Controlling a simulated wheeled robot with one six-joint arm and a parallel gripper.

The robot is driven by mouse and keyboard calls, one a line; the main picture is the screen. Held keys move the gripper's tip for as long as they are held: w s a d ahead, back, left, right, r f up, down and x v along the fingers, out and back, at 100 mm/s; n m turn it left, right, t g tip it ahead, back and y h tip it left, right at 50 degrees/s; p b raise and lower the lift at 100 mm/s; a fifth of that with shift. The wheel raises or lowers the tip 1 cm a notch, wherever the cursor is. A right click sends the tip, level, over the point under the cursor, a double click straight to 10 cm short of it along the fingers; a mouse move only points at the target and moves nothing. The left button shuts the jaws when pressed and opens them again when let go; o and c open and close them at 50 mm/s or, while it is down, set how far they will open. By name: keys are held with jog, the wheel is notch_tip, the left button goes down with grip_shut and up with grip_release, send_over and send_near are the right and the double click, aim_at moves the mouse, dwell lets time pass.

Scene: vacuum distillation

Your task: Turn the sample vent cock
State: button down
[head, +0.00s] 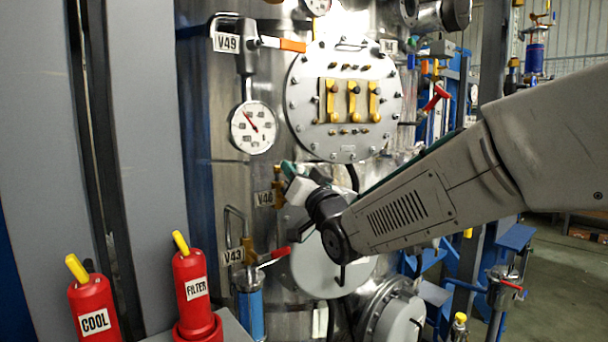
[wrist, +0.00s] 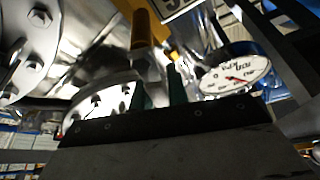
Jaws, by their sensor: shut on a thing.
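A small brass cock (head: 278,186) sits on the steel vessel beside a tag that seems to read V46. I take it as the sample vent cock. My gripper (head: 290,170) is at this cock, its green fingertips just above and right of the brass body. In the wrist view the two dark green fingers (wrist: 158,85) stand close together, and a brass-orange part (wrist: 142,28) shows just beyond them. My gripper is shut on the cock's handle, which is mostly hidden by the fingers and wrist.
A round gauge (head: 253,127) and valve V49's orange-tipped handle (head: 292,45) are above. Below is valve V43 with a red-tipped handle (head: 280,253). Red COOL (head: 93,306) and FILTER (head: 195,292) canisters stand lower left.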

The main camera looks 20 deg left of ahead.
jog(key=shift+s+a+r+n+g+y, duration=0.15)
jog(key=shift+s+a+n+g+y, duration=0.15)
jog(key=shift+n, duration=0.6)
jog(key=shift+s+a+r+n+g+y, duration=0.15)
jog(key=shift+n+g+y, duration=0.25)
jog(key=shift+n, duration=0.5)
jog(key=shift+d, duration=0.1)
jog(key=c, duration=1.4)
grip_release()
jog(key=shift+f, duration=0.1)
jog(key=shift+o, duration=0.2)
jog(key=v, duration=0.7)
jog(key=shift+s+d+f, duration=0.2)
jog(key=shift+d+f, duration=0.05)
